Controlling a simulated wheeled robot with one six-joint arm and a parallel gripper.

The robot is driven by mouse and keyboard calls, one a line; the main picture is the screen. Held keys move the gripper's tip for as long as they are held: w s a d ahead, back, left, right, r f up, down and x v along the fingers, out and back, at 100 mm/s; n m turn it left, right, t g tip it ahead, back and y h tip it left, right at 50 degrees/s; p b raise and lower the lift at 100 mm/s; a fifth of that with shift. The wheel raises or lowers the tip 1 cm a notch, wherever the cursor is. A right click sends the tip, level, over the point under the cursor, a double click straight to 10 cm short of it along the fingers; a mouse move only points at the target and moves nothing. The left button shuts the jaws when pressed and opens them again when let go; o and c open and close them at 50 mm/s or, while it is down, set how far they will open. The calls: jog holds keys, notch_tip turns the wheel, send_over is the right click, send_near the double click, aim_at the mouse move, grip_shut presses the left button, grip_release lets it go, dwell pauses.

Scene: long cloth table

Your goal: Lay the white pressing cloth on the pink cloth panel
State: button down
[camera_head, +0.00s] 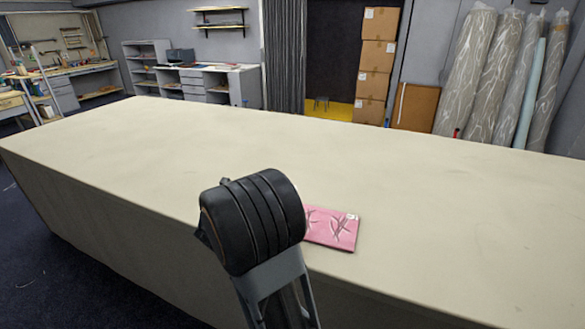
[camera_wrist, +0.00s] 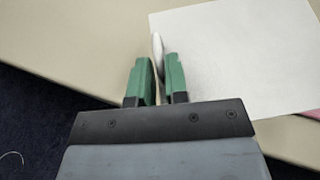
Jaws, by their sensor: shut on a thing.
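The pink cloth panel (camera_head: 333,232) lies flat on the long table, partly behind my arm in the head view. It has dark curved marks and a small white patch at its upper right corner. In the wrist view only a sliver of pink (camera_wrist: 313,112) shows at the right edge. The white pressing cloth (camera_wrist: 240,60) fills the upper right of the wrist view. My gripper (camera_wrist: 160,68) has its green fingers shut on a raised fold of the cloth near its left edge. The gripper and the pressing cloth are hidden behind my arm in the head view.
The cream table (camera_head: 150,150) is otherwise clear, with wide free room to the left, right and back. Its front edge is close to my arm. Rolls (camera_head: 470,70), stacked boxes (camera_head: 376,55) and shelves stand beyond the table.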

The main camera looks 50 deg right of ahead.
jog(key=s+d+r+m+g+p, duration=0.1)
jog(key=s+d+r+m+g, duration=0.1)
jog(key=d, duration=0.3)
jog(key=s+d+r+m+g+h+p, duration=0.1)
jog(key=s+d+r+m+g, duration=0.1)
jog(key=s+d, duration=0.2)
jog(key=s+d+r+m+g+h+p, duration=0.1)
jog(key=s+d+r+m+g+p, duration=0.1)
jog(key=d, duration=0.4)
jog(key=shift+s+d+r+m, duration=0.25)
jog(key=shift+s+r+m, duration=0.05)
jog(key=shift+s+r, duration=0.2)
jog(key=shift+s+d, duration=0.35)
jog(key=shift+d, duration=0.05)
jog(key=shift+f+b, duration=3)
jog(key=shift+f, duration=1.55)
notch_tip(320, 180, down, 4)
jog(key=b, duration=0.5)
jog(key=shift+f, duration=0.25)
jog(key=shift+f+b, duration=0.45)
jog(key=shift+b, duration=0.2)
jog(key=c, duration=1.1)
grip_release()
jog(key=shift+a, duration=0.15)
jog(key=v, duration=1.3)
jog(key=shift+w+a+r, duration=0.1)
jog(key=shift+a, duration=0.25)
